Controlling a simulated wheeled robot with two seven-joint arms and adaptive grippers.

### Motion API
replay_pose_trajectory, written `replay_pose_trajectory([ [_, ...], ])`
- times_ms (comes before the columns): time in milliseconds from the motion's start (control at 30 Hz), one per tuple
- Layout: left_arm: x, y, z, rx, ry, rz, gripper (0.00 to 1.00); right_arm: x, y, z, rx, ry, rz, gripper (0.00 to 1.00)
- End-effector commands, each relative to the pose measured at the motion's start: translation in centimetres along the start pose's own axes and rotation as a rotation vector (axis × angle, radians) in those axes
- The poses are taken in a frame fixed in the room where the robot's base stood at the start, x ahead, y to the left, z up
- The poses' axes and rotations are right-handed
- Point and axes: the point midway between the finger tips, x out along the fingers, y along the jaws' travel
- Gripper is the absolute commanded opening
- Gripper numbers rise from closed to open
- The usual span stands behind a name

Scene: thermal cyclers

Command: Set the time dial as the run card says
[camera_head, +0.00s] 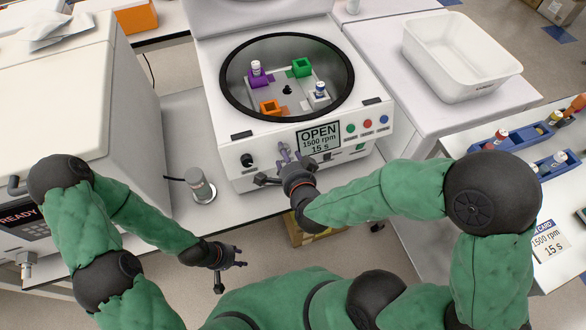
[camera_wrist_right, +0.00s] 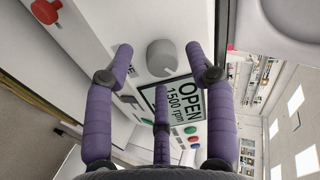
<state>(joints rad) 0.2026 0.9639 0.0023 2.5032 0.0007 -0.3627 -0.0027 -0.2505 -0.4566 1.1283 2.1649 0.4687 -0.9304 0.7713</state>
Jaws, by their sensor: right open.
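The centrifuge's display (camera_head: 318,140) reads OPEN, 1500 rpm, 15 s; OPEN and 1500 rpm also show, turned sideways, in the right wrist view (camera_wrist_right: 184,103). The run card (camera_head: 549,241) at the right reads 1500 rpm, 15 s. A grey round dial (camera_wrist_right: 161,57) sits beside the display, between my right gripper's two upper fingertips and apart from them. My right gripper (camera_head: 289,162) is open in front of the panel and hides part of it. My left gripper (camera_head: 232,265) is open and empty, low and away from the machine.
The open rotor bowl (camera_head: 240,104) holds coloured buckets, two with tubes. A metal cylinder (camera_head: 201,187) stands left of the centrifuge. A white bin (camera_head: 455,85) and blue tube racks (camera_head: 540,135) are at the right.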

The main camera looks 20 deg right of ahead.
Motion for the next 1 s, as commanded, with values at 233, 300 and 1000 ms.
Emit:
replay_pose_trajectory([
  [233,0.0,0.0,0.0,0.0,0.0,0.0,0.4,-4.3,-0.2,0.1,-0.001,-0.004,-0.006,0.55],
  [300,0.0,0.0,0.0,0.0,0.0,0.0,0.4,-5.6,-0.2,0.1,0.0,-0.004,-0.006,0.55],
  [1000,0.0,0.0,0.0,0.0,0.0,0.0,0.4,-10.9,0.1,0.1,-0.001,-0.003,0.001,0.55],
])
